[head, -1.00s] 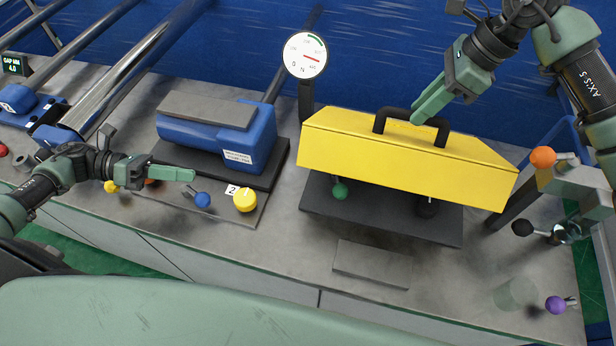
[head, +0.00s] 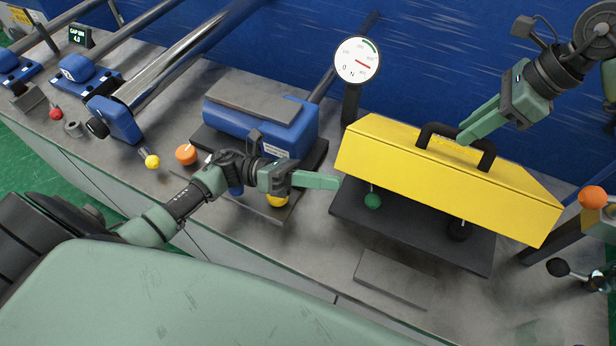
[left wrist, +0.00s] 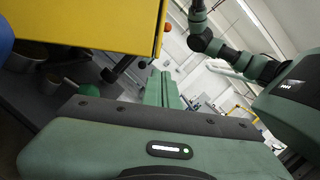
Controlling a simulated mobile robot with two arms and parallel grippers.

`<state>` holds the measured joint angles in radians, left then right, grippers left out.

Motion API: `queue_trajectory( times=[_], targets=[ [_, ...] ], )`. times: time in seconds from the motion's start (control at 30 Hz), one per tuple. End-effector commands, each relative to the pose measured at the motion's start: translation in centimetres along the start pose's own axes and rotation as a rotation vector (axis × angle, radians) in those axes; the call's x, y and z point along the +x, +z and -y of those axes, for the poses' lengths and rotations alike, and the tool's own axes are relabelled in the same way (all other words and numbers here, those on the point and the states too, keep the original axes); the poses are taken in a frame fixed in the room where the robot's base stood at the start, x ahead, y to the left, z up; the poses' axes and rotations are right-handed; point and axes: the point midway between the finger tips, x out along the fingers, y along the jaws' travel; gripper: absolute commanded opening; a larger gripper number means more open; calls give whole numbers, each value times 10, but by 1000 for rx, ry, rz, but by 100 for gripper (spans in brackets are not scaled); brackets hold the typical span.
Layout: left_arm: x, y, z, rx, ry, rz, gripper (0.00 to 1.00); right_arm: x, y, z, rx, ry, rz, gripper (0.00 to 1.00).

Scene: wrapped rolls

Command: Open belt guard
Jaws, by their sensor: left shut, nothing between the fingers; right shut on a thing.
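The belt guard (head: 450,185) is a long yellow cover with a black handle (head: 487,158) on top, above a dark base plate (head: 400,240). My right gripper (head: 463,138) is shut on the handle, its fingers coming in from the upper right. My left gripper (head: 335,182) is shut and empty, its tips close to the guard's left end. Whether they touch it I cannot tell. In the left wrist view, the yellow guard (left wrist: 95,22) fills the upper left and the closed left fingers (left wrist: 163,88) point past its edge.
A blue motor (head: 265,125) is on the left. An orange knob (head: 593,197) is at the right. A flat grey plate (head: 392,280) lies in front.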

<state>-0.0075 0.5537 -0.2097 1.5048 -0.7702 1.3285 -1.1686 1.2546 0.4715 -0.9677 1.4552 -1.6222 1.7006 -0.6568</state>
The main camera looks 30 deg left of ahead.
Motion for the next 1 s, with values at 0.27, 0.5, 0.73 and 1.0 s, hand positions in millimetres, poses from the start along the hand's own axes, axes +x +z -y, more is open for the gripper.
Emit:
queue_trajectory(
  times=[0.27,0.5,0.73,1.0],
  targets=[
    [32,0,-1,1,1,0,0,3,-4,4,8,-9,-5,0],
    [35,0,-1,0,2,0,0,3,-4,4,8,-9,-5,0],
    [36,4,1,2,1,-1,0,3,-4,4,8,-9,-5,0],
    [39,18,6,3,1,5,0,5,-4,2,8,-4,-9,0]
  ],
)
